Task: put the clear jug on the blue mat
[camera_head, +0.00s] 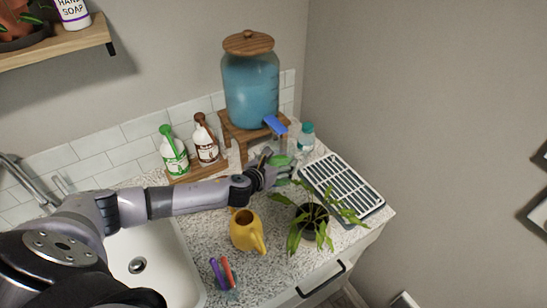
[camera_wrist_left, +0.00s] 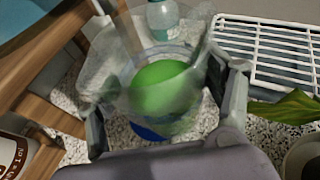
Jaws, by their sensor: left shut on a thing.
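The clear jug (camera_wrist_left: 172,95) is see-through, with a green patch showing in its lower part. My left gripper (camera_head: 272,170) is shut on it, one finger on each side in the left wrist view (camera_wrist_left: 165,110). In the head view, the jug's green part (camera_head: 280,160) shows at the fingers, below the big drink dispenser. A small blue patch (camera_wrist_left: 150,133) shows below the jug in the left wrist view; it may be the blue mat, mostly hidden. I cannot tell whether the jug touches the surface. My right gripper is not in view.
The blue-filled dispenser (camera_head: 250,88) stands on a wooden stand behind. A teal-capped bottle (camera_head: 306,137) and white rack (camera_head: 343,186) are to the right. A potted plant (camera_head: 313,222) and yellow watering can (camera_head: 246,232) stand in front. Two pump bottles (camera_head: 174,154) are left.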

